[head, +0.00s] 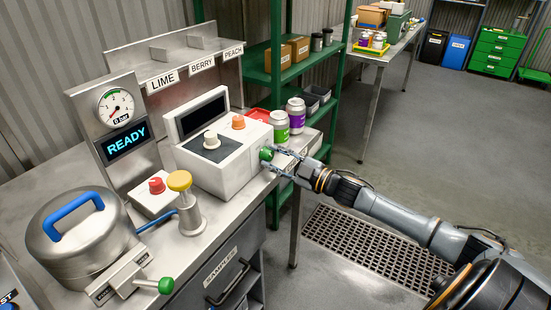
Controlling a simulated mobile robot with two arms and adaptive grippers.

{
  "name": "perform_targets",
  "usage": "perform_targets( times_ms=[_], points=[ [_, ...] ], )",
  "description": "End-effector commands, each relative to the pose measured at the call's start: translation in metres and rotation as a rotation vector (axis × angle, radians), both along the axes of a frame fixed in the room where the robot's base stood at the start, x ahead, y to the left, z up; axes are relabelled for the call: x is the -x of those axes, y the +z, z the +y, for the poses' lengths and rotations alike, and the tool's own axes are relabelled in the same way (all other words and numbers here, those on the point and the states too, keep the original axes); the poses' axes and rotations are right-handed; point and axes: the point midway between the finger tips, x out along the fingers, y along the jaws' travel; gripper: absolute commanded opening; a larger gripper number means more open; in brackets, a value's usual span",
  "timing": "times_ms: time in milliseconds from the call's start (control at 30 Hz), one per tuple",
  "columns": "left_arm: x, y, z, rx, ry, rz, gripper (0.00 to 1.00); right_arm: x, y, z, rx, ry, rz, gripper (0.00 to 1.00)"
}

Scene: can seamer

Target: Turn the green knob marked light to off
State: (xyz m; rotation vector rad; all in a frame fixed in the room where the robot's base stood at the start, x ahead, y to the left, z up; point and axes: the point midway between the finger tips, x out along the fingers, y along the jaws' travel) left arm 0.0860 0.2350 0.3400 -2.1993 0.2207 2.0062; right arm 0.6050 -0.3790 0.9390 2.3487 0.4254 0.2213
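A green knob (266,153) sits on the right side of a white box-shaped unit (218,160) on the steel bench. Its marking and setting are not readable. My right gripper (269,159) reaches in from the right, with its two fingers on either side of the knob, one above and one below. The fingertips are at the knob, but whether they press on it cannot be told. My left gripper is not in view.
Two cans, one green-banded (280,126) and one purple-banded (296,115), stand behind the gripper. A lidded steel pot (85,245), a yellow-topped post (186,205) and a red knob (157,186) are on the left. A green shelf rack (331,75) stands behind.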

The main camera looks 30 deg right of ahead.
Motion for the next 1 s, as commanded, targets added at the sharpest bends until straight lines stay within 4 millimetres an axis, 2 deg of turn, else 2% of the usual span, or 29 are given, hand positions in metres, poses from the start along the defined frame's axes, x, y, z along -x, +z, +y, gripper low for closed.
perform_targets(
  times_ms=[33,67,467,667,1000],
  points=[
    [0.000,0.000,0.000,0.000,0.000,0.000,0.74,0.000,0.000,0.000,0.000,0.000,0.000,0.50],
    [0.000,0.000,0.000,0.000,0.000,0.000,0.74,0.000,0.000,0.000,0.000,0.000,0.000,0.55],
    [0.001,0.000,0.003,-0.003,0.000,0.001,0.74,0.004,-0.001,-0.002,-0.001,-0.001,0.003,0.55],
    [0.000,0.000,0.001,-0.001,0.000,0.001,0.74,0.025,-0.004,-0.009,-0.002,0.000,0.006,0.55],
    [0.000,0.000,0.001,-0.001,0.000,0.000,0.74,0.075,-0.006,-0.029,-0.002,0.000,0.006,0.55]
  ],
)
